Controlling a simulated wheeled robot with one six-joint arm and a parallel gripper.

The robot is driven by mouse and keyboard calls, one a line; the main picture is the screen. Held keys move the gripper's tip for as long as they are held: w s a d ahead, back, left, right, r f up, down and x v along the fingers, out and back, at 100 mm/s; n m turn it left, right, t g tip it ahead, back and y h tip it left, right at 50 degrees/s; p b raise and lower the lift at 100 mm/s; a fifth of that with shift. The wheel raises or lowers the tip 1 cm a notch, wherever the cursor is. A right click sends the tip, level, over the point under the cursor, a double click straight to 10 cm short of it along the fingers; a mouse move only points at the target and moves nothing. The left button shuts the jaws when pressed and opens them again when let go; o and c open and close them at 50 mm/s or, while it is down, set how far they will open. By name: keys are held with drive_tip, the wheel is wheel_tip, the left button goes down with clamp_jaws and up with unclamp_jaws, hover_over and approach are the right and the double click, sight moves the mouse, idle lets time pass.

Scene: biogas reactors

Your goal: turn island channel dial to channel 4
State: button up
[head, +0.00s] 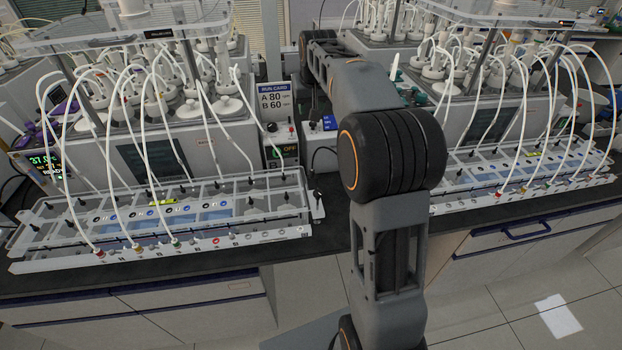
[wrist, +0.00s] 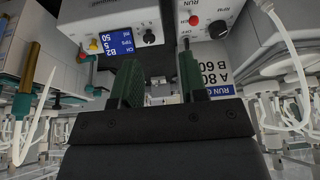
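In the wrist view, a pale control box (wrist: 110,18) shows a black knob (wrist: 149,38), which looks like the channel dial, beside a blue display (wrist: 117,43). The picture is turned, and I cannot read the dial's setting. My gripper (wrist: 158,66) has two dark green fingers, spread apart with nothing between them. The fingers point toward the boxes, and the knob lies beyond the gap, apart from them as far as I can tell.
A second box with a red knob (wrist: 194,20) and a black knob (wrist: 218,30) stands at the wrist view's right. The run card (head: 275,97) reads A 80, B 60. Reactors with looping white tubes and clear racks (head: 160,215) crowd both sides of the bench.

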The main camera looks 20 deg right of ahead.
drive_tip(key=s+a+f+b, duration=0.1)
drive_tip(key=s+a+f, duration=0.2)
drive_tip(key=s, duration=0.6)
drive_tip(key=s+a+f+n+b, duration=0.1)
drive_tip(key=s+a+f, duration=0.3)
drive_tip(key=s, duration=0.5)
drive_tip(key=shift+s+a+b, duration=0.15)
drive_tip(key=shift+b, duration=0.35)
drive_tip(key=shift+f+g, duration=0.15)
drive_tip(key=shift+g, duration=0.15)
